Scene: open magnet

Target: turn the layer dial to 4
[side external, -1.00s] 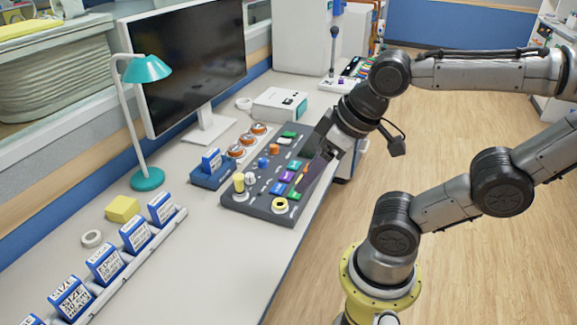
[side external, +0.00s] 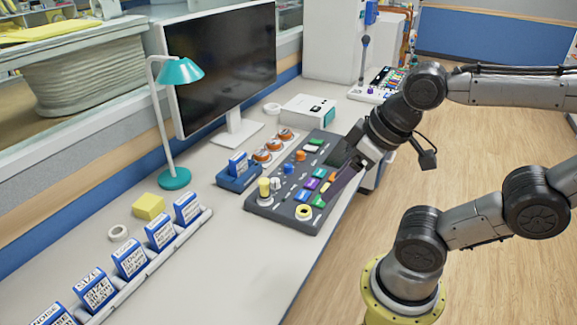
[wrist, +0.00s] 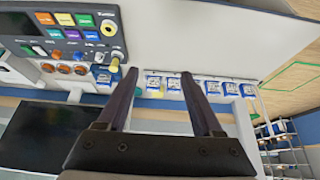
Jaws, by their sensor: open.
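The dark control panel (side external: 284,203) lies on the desk, with coloured buttons and several knobs. A yellow upright knob (side external: 264,187) stands at its near left corner, with a white knob (side external: 275,183) beside it. A yellow-ringed round control (side external: 304,212) is at its near right corner. The labels are too small to read, so I cannot tell which is the layer dial. My gripper (side external: 329,191) is over the panel's right edge, tilted down. In the wrist view its fingers (wrist: 158,74) are apart and empty; the panel (wrist: 122,44) is at upper left, beyond the left finger.
A blue holder with a card (side external: 238,165) and orange-topped round items (side external: 273,145) sit behind the panel. A monitor (side external: 225,65), teal lamp (side external: 175,179), white box (side external: 308,108) and a rack of blue cards (side external: 160,232) stand around. The desk in front is clear.

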